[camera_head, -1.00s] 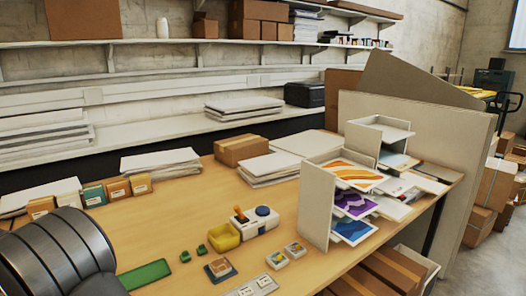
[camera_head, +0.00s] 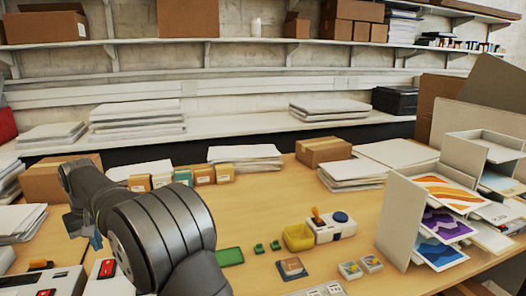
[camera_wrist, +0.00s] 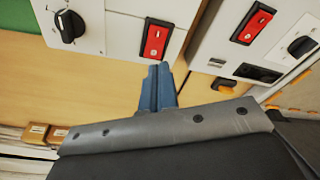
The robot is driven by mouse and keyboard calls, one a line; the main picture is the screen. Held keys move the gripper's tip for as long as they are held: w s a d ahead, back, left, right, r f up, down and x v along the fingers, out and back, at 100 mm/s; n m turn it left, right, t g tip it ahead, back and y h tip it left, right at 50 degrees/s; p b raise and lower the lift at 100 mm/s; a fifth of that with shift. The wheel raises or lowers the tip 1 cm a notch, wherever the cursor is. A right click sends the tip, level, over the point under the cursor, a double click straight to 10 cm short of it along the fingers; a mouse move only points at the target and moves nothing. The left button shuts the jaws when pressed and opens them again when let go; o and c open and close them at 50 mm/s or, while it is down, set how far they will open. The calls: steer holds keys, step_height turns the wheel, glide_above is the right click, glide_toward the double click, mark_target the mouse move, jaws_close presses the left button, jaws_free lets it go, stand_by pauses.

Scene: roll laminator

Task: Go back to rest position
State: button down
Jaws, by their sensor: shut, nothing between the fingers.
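My gripper (camera_head: 90,232) is at the left of the head view, at the end of my dark arm. Its blue fingers (camera_wrist: 158,85) are together in the wrist view, with nothing between them. They are above the wooden table (camera_wrist: 110,95), near two white machine housings. One housing (camera_wrist: 122,28) has a black knob and a red rocker switch (camera_wrist: 155,40). The other housing (camera_wrist: 215,45) has a red switch (camera_wrist: 253,22), a dark socket and another knob. The fingertips appear just short of the first housing's edge; I cannot tell the height gap.
A sorter (camera_head: 399,220) with colourful prints is at right. Cartons (camera_head: 325,151) and paper stacks (camera_head: 245,157) line the back.

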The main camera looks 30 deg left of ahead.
step_height(320, 180, up, 8)
steer(key=s+d+m+t, duration=0.1)
steer(key=s+m, duration=0.1)
steer(key=m, duration=0.4)
steer(key=shift+d+f+t, duration=0.2)
steer(key=shift+d+t, duration=0.1)
steer(key=c, duration=2)
jaws_free()
steer(key=o, duration=1.4)
steer(key=s+d+r+g+h, duration=0.1)
steer(key=s+d+g, duration=0.1)
steer(key=s+d, duration=0.4)
steer(key=shift+r+h, duration=0.3)
steer(key=shift+h, duration=0.1)
steer(key=o, duration=0.6)
steer(key=shift+s+d+f, duration=0.15)
steer(key=shift+d+f, duration=0.05)
steer(key=shift+f, duration=0.85)
step_height(320, 180, down, 8)
steer(key=shift+r, duration=0.15)
steer(key=shift+r, duration=0.1)
